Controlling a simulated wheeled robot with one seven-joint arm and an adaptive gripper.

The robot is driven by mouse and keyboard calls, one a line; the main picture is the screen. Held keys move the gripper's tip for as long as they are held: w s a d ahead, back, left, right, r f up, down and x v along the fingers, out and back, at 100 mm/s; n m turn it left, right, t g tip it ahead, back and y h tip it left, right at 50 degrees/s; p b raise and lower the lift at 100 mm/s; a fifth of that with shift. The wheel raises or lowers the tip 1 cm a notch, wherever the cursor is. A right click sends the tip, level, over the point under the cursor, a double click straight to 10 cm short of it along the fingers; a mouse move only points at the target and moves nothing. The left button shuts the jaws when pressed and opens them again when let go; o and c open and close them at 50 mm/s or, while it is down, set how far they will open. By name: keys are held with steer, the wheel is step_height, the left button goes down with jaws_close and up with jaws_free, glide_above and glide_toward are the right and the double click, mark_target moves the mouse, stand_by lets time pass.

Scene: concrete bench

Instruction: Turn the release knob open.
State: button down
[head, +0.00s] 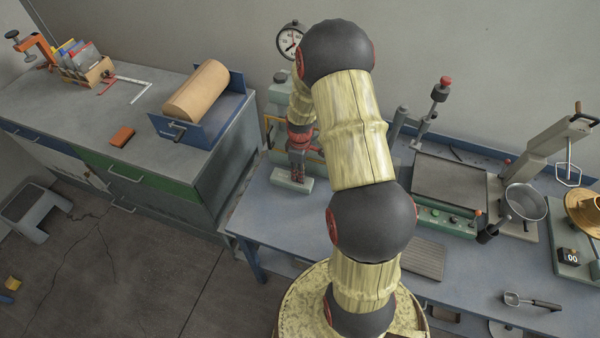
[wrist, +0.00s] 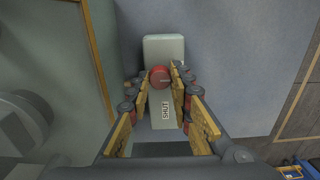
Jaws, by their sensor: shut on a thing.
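The release knob (wrist: 160,76) is round and red, with a thin line across its face. It sits on a pale upright block (wrist: 163,47) in the wrist view. A white label reading SHUT (wrist: 165,110) is on the block below the knob. My gripper (wrist: 161,81) has its yellow-padded fingers on the left and right sides of the knob and is shut on it. In the head view my gripper (head: 297,163) points down over a pale green base (head: 291,183) on the blue bench; the knob is hidden there.
A dial gauge (head: 291,41) stands behind my arm. A press with a flat plate (head: 451,184) and a metal bowl (head: 526,202) are to the right. A paper roll in a blue holder (head: 197,92) is on the left cabinet.

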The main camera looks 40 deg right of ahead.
stand_by(0.4)
steer(key=c, duration=1.6)
jaws_free()
steer(key=shift+r, duration=0.15)
step_height(320, 180, up, 12)
steer(key=shift+f, duration=0.15)
